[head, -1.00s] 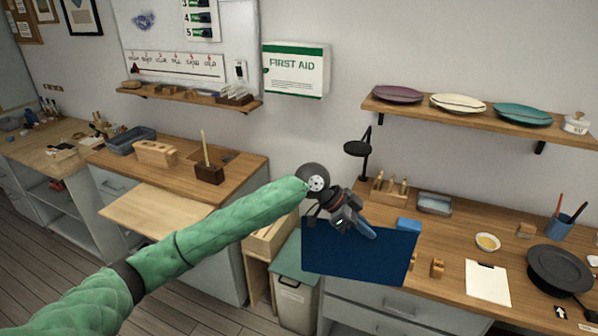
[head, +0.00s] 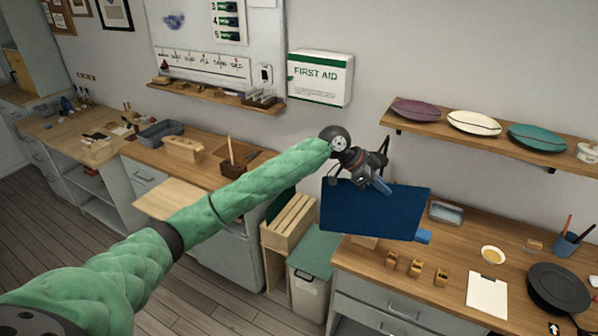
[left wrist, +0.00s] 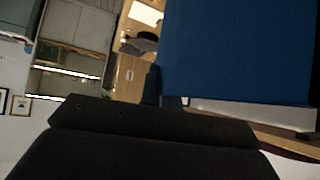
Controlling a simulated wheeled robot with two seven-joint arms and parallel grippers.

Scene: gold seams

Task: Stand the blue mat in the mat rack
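The blue mat (head: 372,212) hangs from my left gripper (head: 380,183), which is shut on its upper edge, in the head view. The mat is held above the left end of the right workbench and hides part of its top. In the left wrist view the mat (left wrist: 237,50) fills the upper right, beside a dark finger (left wrist: 151,88). A slatted wooden rack (head: 289,222), which looks like the mat rack, stands low between the two benches, left of the mat and apart from it. My right gripper is in neither view.
A green-topped bin (head: 312,258) stands beside the rack. A plate shelf (head: 490,137) is on the wall.

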